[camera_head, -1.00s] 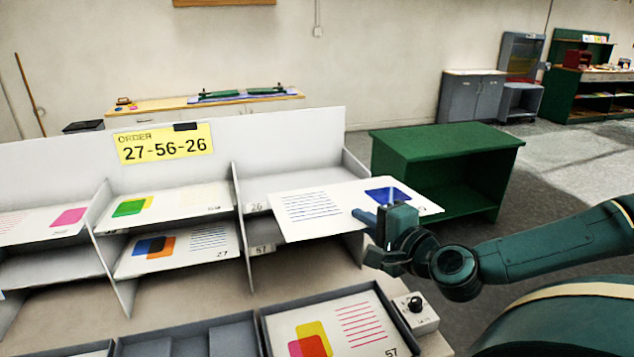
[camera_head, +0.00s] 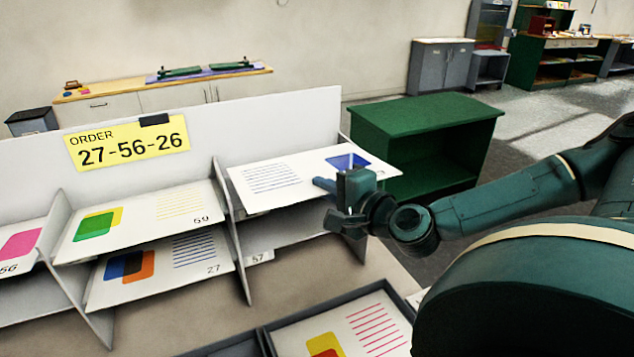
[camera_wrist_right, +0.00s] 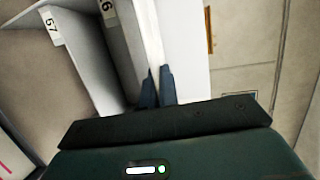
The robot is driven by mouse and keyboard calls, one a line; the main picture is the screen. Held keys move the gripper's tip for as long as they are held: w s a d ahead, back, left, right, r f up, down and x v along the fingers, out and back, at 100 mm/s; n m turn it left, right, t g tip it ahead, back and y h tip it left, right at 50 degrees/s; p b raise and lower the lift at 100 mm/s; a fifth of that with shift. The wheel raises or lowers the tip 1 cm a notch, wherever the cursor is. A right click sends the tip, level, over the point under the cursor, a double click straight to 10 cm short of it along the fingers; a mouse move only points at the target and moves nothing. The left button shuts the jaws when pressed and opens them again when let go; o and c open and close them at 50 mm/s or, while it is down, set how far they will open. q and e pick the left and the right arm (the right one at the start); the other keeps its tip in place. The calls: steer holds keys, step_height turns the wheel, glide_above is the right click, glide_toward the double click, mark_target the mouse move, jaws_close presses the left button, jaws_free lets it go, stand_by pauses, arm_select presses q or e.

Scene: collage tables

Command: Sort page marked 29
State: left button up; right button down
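A white page (camera_head: 308,167) with blue lines and a dark blue shape lies flat in the upper right compartment of the grey sorting rack (camera_head: 300,118), its near edge sticking out. Only a 9 of its number shows beside my gripper. The label 26 is covered in the head view and partly shows in the wrist view. My left gripper is out of view.
A yellow order card (camera_head: 128,146) reads 27-56-26. Page 59 (camera_head: 150,212) and page 27 (camera_head: 170,270) lie in the middle column. A label 57 (camera_head: 260,257) marks the lower right compartment. A tray (camera_head: 270,340) holds another page. A green cabinet (camera_head: 425,115) stands behind.

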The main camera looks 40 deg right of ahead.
steer(key=shift+w+d+f, duration=0.15)
steer(key=shift+w, duration=0.2)
steer(key=shift+w+d+f+b, duration=0.15)
steer(key=shift+w+b, duration=0.2)
steer(key=shift+w, duration=0.2)
steer(key=shift+w+d+b, duration=0.15)
steer(key=shift+w+b, duration=0.15)
steer(key=shift+w, duration=0.25)
arm_select(q)
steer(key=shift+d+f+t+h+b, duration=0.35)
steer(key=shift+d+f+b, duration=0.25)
steer(key=shift+b, duration=0.5)
arm_select(e)
steer(key=f, duration=0.5)
steer(key=shift+s, duration=0.25)
steer(key=c, duration=2.1)
jaws_free()
steer(key=o, duration=0.5)
